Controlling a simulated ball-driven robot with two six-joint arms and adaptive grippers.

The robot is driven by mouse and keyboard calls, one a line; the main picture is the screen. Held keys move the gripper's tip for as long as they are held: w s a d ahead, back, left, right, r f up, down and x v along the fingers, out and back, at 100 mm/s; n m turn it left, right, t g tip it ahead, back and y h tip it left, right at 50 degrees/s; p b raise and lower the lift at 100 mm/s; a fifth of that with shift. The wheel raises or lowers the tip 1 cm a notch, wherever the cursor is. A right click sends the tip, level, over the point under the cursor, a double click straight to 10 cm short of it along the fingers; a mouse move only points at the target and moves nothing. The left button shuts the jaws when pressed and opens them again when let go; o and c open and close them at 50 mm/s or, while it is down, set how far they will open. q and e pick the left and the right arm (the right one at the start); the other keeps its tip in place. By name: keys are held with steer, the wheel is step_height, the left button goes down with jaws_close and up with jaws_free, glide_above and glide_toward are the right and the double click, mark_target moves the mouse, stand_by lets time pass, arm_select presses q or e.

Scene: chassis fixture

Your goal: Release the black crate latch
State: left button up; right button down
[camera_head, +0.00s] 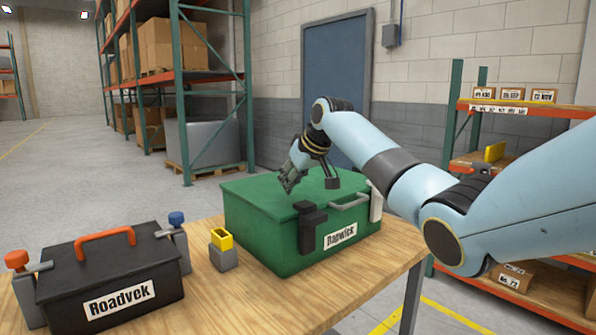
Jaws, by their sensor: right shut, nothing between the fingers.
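A green crate (258,222) labelled "Dapwick" stands on the wooden table with its lid down. A black latch (312,228) is on the left part of its front face, reaching up to the lid edge. I cannot tell for sure whether it is fastened. A white latch (376,204) is at the right end of the front, partly behind my right arm. My right gripper (287,184) is shut and empty, above the crate lid, behind and a little left of the black latch and apart from it. My left gripper is out of view.
A grey handle (350,202) sits between the latches. A black toolbox (110,283) labelled "Roadvek" with an orange handle is at the left, with clamps at its sides. A small grey and yellow block (223,255) stands between the boxes. The table's (300,305) front is bare.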

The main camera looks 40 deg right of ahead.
steer(key=shift+x, duration=0.8)
steer(key=shift+s, duration=0.35)
steer(key=shift+s+d+p, duration=0.2)
steer(key=shift+s+p, duration=0.4)
steer(key=shift+s, duration=1.05)
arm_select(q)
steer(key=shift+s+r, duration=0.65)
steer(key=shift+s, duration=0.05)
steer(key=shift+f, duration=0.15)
arm_select(e)
steer(key=shift+f, duration=0.1)
